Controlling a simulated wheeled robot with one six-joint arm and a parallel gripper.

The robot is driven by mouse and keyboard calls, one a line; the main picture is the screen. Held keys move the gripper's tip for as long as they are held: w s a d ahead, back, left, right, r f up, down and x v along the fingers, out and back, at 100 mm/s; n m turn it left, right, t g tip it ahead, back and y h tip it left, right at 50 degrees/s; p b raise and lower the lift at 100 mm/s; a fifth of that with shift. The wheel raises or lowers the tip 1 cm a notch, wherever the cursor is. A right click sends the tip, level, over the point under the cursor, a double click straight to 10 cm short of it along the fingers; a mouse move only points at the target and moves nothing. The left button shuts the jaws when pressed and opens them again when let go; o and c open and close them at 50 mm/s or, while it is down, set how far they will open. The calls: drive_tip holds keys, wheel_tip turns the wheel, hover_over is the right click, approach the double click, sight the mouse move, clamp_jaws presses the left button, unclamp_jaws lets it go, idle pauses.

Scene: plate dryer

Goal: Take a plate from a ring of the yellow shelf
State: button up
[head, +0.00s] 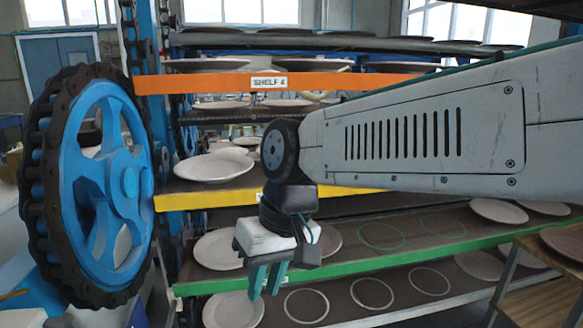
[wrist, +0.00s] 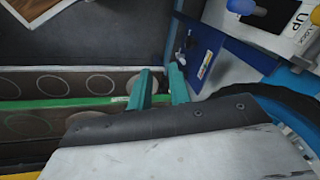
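The yellow shelf (head: 205,199) runs across the middle of the head view, partly hidden behind my arm. A pale plate (head: 214,166) sits at its left end. Whether a ring lies under this plate cannot be seen, and my arm covers much of the shelf. My gripper (head: 266,280) points down in front of the racks, below the yellow edge and to the right of the plate, apart from it. Its two green fingers also show in the wrist view (wrist: 160,88), with an empty gap between them. A yellow strip (wrist: 18,176) shows at that view's lower left corner.
The orange shelf (head: 200,83), marked SHELF 4, is above with plates. The green shelf (head: 330,268) is below, with plates and empty rings; its edge crosses the wrist view (wrist: 60,103). A blue wheel (head: 100,190) stands left. A wooden stand (head: 535,298) is at lower right.

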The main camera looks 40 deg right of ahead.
drive_tip(key=w+d+r+m+t+y, duration=0.3)
drive_tip(key=w+d+m+t, duration=0.4)
drive_tip(key=w+d+m, duration=0.6)
drive_tip(key=w+d+m+t+h, duration=0.3)
drive_tip(key=d+m+t+h, duration=0.35)
drive_tip(key=d, duration=1.65)
drive_tip(key=shift+m+g+h, duration=0.45)
drive_tip(key=shift+g+h, duration=0.2)
drive_tip(key=shift+g, duration=0.2)
drive_tip(key=x, duration=0.4)
drive_tip(key=r+x, duration=0.1)
drive_tip(key=x, duration=0.2)
drive_tip(key=shift+w+d, duration=0.1)
drive_tip(key=shift+d, duration=0.15)
clamp_jaws()
